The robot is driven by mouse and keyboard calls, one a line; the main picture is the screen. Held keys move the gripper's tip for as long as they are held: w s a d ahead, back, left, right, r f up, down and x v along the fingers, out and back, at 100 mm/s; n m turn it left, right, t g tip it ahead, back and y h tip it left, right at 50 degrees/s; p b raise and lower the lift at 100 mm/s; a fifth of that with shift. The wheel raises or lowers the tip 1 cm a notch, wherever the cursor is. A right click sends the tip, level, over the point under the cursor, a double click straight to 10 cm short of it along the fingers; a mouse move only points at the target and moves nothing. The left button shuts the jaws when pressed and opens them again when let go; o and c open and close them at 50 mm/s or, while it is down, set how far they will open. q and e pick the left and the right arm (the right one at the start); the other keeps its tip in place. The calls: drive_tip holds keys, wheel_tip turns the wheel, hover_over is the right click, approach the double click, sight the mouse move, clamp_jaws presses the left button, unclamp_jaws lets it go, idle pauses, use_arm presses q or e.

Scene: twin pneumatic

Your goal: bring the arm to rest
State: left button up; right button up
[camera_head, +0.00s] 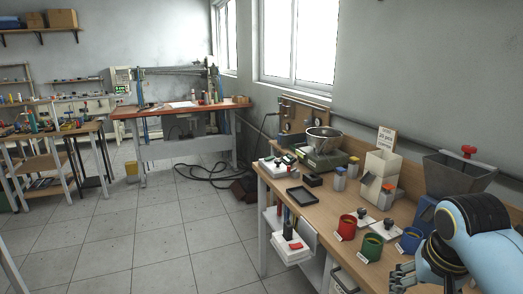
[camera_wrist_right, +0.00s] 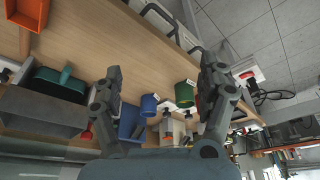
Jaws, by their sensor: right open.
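My right arm (camera_head: 465,238), light blue and white with a black joint, comes in at the lower right of the head view. Its gripper (camera_head: 402,277) is low at the bench's front edge, near the blue cup (camera_head: 409,241) and green cup (camera_head: 371,247). The blue cup (camera_wrist_right: 149,105) and green cup (camera_wrist_right: 185,93) show beyond the fingers. My left gripper is not in view.
The wooden bench (camera_head: 318,211) also carries a red cup (camera_head: 347,228), a metal bowl on a scale (camera_head: 323,138), a white dispenser (camera_head: 380,172) and a dark hopper (camera_head: 458,176). An orange bin (camera_wrist_right: 70,22) shows in the wrist view. Open tiled floor (camera_head: 170,235) lies left of the bench.

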drive_tip(key=s+f+g+b, duration=0.1)
drive_tip(key=s+f+b, duration=0.3)
drive_tip(key=s+f, duration=0.55)
drive_tip(key=s+f+n+g+b, duration=0.15)
drive_tip(key=s+f+b, duration=0.35)
drive_tip(key=f, duration=1)
drive_tip(key=s+f+m+g+b, duration=0.15)
drive_tip(key=s+f+b, duration=0.4)
drive_tip(key=f, duration=0.75)
use_arm(q)
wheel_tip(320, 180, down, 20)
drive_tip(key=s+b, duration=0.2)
drive_tip(key=b, duration=0.3)
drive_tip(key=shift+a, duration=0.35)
use_arm(e)
drive_tip(key=s+d+f+n+t, duration=0.1)
drive_tip(key=s+f+n, duration=0.3)
drive_tip(key=s+f, duration=1.6)
drive_tip(key=shift+s+n+t, duration=0.3)
drive_tip(key=shift+s+n, duration=0.1)
drive_tip(key=shift+s, duration=1.55)
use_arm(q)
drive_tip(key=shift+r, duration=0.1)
use_arm(e)
drive_tip(key=shift+f, duration=0.1)
drive_tip(key=shift+c, duration=0.4)
